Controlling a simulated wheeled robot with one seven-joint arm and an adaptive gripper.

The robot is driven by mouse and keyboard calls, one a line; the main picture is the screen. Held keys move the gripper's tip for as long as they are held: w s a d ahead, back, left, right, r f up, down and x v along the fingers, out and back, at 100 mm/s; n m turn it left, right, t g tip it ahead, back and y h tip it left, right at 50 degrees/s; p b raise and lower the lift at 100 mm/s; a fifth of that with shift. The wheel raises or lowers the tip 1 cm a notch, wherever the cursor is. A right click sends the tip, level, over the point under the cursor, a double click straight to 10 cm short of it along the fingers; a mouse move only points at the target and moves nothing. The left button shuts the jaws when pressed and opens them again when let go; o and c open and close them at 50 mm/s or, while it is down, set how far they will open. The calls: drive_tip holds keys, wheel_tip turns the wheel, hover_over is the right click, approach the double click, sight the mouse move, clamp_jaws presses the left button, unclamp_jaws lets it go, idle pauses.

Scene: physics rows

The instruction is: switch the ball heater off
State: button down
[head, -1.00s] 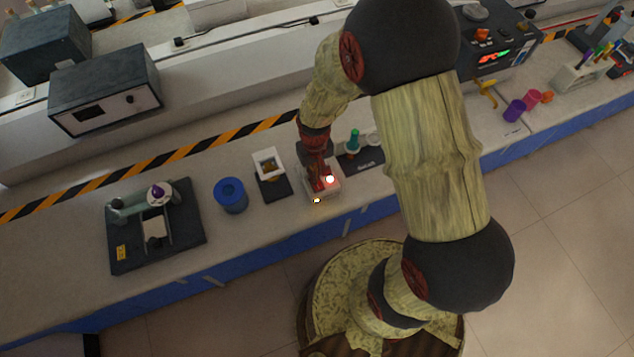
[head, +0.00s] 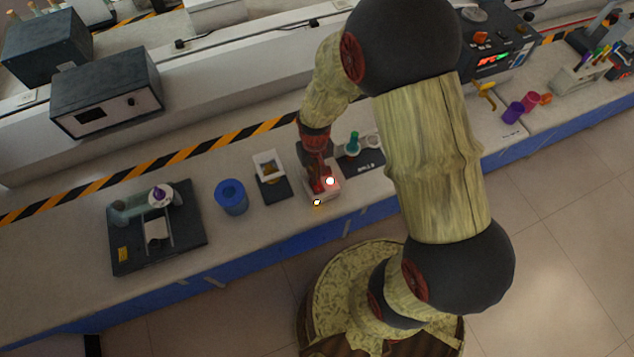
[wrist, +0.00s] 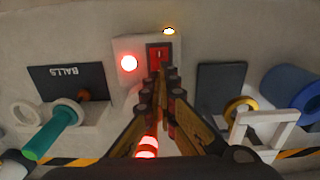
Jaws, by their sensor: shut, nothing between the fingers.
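A small pale box (head: 333,191) stands near the front edge of the bench, with a glowing red lamp (head: 330,181). In the wrist view the lamp (wrist: 129,62) is lit, and beside it is a red rocker switch (wrist: 159,52) in a dark red frame. Which way the switch is tipped I cannot tell. My gripper (wrist: 160,75) is shut and empty, its fingertips over or just at the lower edge of the switch; contact is unclear. In the head view my gripper (head: 318,188) is over the box, hiding part of it. A red-white glowing thing (wrist: 148,147) shows behind the fingers.
A dark plate marked BALLS (wrist: 66,77) with a teal-handled ring tool (wrist: 52,134) is beside the box. On the other side are a dark pad with a white frame (head: 268,165) and a blue cup (head: 231,196). A small yellow light (head: 317,202) is at the bench edge.

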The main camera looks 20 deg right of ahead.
drive_tip(key=shift+r+p, duration=1.75)
drive_tip(key=shift+r, duration=0.85)
drive_tip(key=s+r+t+b, duration=0.2)
drive_tip(key=s+r+b, duration=0.2)
drive_tip(key=s+r, duration=0.3)
drive_tip(key=s+r+t+b, duration=0.3)
drive_tip(key=s+r+b, duration=0.2)
drive_tip(key=r, duration=1.2)
drive_tip(key=shift+s+r+t, duration=0.3)
drive_tip(key=shift+s+r, duration=0.1)
drive_tip(key=shift+s, duration=0.6)
